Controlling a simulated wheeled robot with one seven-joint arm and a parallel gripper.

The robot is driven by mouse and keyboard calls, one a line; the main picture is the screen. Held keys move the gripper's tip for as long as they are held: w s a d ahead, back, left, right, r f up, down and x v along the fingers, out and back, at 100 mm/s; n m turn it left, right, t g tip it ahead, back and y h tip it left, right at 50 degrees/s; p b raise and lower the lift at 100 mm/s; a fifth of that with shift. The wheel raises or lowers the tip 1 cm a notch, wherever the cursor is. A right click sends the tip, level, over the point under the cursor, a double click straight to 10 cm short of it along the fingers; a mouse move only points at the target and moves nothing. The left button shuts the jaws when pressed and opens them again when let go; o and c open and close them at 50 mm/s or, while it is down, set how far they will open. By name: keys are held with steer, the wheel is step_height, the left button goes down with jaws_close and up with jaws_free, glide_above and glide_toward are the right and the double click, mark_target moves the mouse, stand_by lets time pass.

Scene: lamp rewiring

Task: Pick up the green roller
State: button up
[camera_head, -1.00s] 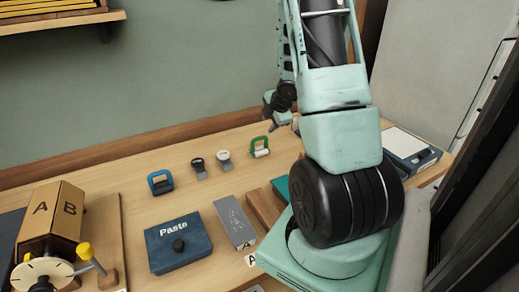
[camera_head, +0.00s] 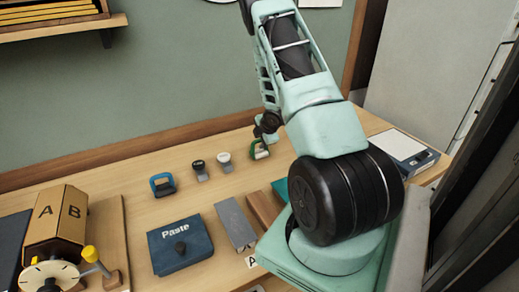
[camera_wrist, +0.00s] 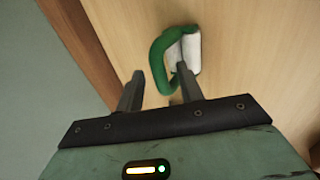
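The green roller (camera_head: 254,151) has a green handle frame and a white roll. It lies on the wooden table at the back, in front of the wall. In the wrist view the green roller (camera_wrist: 157,58) is just beyond the fingertips, with its white roll on the right.
A blue Paste box (camera_head: 180,247), a grey block (camera_head: 235,224) and a wooden A/B box (camera_head: 57,222) are nearer. A wooden strip (camera_head: 120,150) edges the wall.

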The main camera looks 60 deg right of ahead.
steer(key=shift+x, duration=0.85)
jaws_close()
steer(key=shift+r, duration=0.15)
